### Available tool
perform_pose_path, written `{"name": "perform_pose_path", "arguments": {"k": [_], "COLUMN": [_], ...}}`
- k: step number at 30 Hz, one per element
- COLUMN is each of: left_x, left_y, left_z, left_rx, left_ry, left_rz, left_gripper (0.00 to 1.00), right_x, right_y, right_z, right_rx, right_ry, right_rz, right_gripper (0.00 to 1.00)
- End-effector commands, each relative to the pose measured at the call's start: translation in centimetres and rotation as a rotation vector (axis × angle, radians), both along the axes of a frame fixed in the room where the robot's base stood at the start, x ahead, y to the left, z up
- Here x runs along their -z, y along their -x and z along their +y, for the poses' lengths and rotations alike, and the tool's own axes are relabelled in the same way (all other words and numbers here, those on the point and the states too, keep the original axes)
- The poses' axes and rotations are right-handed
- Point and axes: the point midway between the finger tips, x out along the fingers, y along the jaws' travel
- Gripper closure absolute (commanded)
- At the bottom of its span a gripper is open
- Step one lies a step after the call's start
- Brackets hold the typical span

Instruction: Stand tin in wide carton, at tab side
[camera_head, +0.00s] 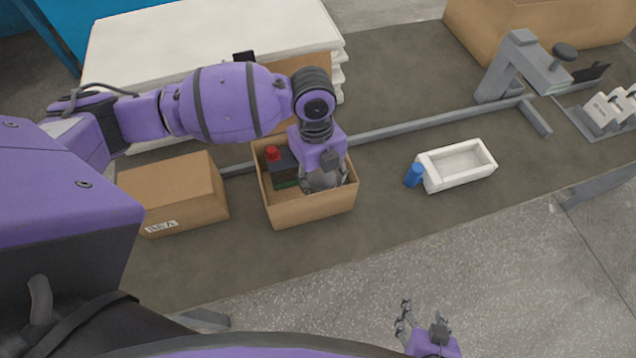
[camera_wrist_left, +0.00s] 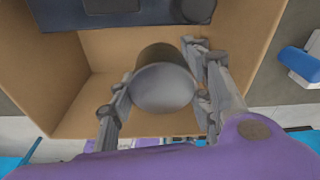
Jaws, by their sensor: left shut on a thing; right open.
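The open cardboard carton (camera_head: 312,212) stands in the middle of the bench; its tan wall also shows in the left wrist view (camera_wrist_left: 258,50). My left gripper (camera_head: 323,182) reaches down into its right part. In the left wrist view the gripper (camera_wrist_left: 163,84) is shut on a grey round tin (camera_wrist_left: 164,90), one finger on each side. The tin looks roughly upright inside the walls. I cannot tell whether it touches the floor. In the head view the gripper mostly hides it. I cannot make out a tab on the carton. My right gripper (camera_head: 420,318) is open and empty, in front of the bench.
A dark box (camera_head: 285,168) and a red-topped item (camera_head: 272,153) occupy the carton's left part. A closed cardboard box (camera_head: 172,190) stands left of it. A grey rail (camera_head: 420,123) runs behind.

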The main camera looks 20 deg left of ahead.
Motion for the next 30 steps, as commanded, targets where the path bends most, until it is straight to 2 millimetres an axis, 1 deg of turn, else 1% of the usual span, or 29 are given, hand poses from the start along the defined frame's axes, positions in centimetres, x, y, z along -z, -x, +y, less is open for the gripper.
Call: {"name": "perform_pose_path", "arguments": {"k": [1, 3, 5, 13, 24, 28, 29, 30], "left_x": [1.1, 2.2, 2.8, 2.9, 4.1, 4.1, 4.1, 4.1], "left_y": [0.1, 0.2, 0.1, 0.1, 0.1, 0.1, 0.1, 0.1], "left_z": [0.0, 0.0, 0.0, 0.0, 0.0, 0.0, 0.0, 0.0], "left_rx": [-0.001, -0.002, -0.002, -0.001, -0.001, -0.001, -0.001, -0.001], "left_ry": [0.0, 0.0, 0.001, 0.001, 0.0, 0.001, 0.0, 0.0], "left_rz": [0.006, 0.006, 0.005, 0.002, 0.003, 0.002, 0.003, 0.003], "left_gripper": [0.91, 0.91, 0.91, 0.91, 0.91, 0.91, 0.5, 0.45], "right_x": [0.1, 0.2, 0.2, 0.1, 0.5, 0.4, 0.4, 0.4], "right_y": [0.1, 0.1, 0.1, 0.0, 0.2, 0.1, 0.1, 0.1], "right_z": [0.0, 0.1, 0.1, 0.1, -0.2, -0.4, -0.4, -0.4], "right_rx": [0.001, 0.003, 0.005, 0.006, -0.001, -0.003, -0.003, -0.003], "right_ry": [-0.001, -0.003, -0.003, -0.003, 0.005, 0.008, 0.008, 0.008], "right_rz": [0.001, 0.002, 0.003, 0.001, 0.005, 0.003, 0.003, 0.003], "right_gripper": [0.42, 0.42, 0.42, 0.42, 0.42, 0.42, 0.42, 0.42]}}
